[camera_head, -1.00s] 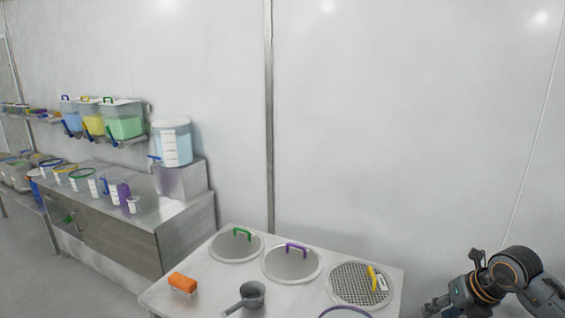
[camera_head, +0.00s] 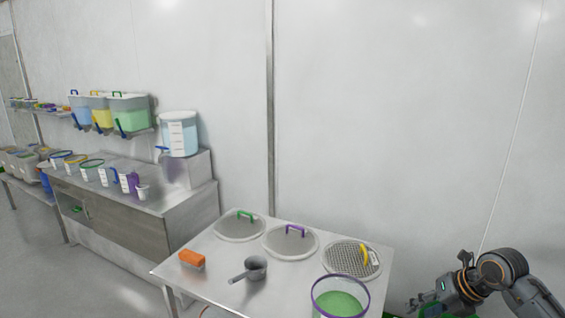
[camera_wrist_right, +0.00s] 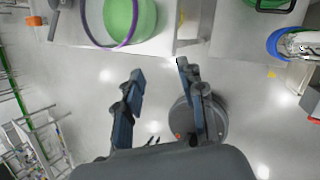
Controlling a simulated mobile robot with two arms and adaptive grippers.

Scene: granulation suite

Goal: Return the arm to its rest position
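My right arm comes in at the lower right of the head view, with its gripper (camera_head: 428,303) low at the picture's edge, to the right of the steel table (camera_head: 222,284). In the right wrist view my right gripper (camera_wrist_right: 159,70) has its two dark fingers spread apart. Nothing is between them; floor shows there. A clear tub with a purple rim (camera_head: 341,281) and green contents stands at the table's front right. It also shows at the top of the wrist view (camera_wrist_right: 83,22), beyond the fingertips and apart from them. My left gripper is not in view.
Three round lids or sieves, one with a green handle (camera_head: 240,226), one purple (camera_head: 291,242), one yellow (camera_head: 345,258), lie on the table. A grey scoop (camera_head: 256,267) and an orange brush (camera_head: 192,259) lie near its left side. A counter (camera_head: 120,222) stands at left.

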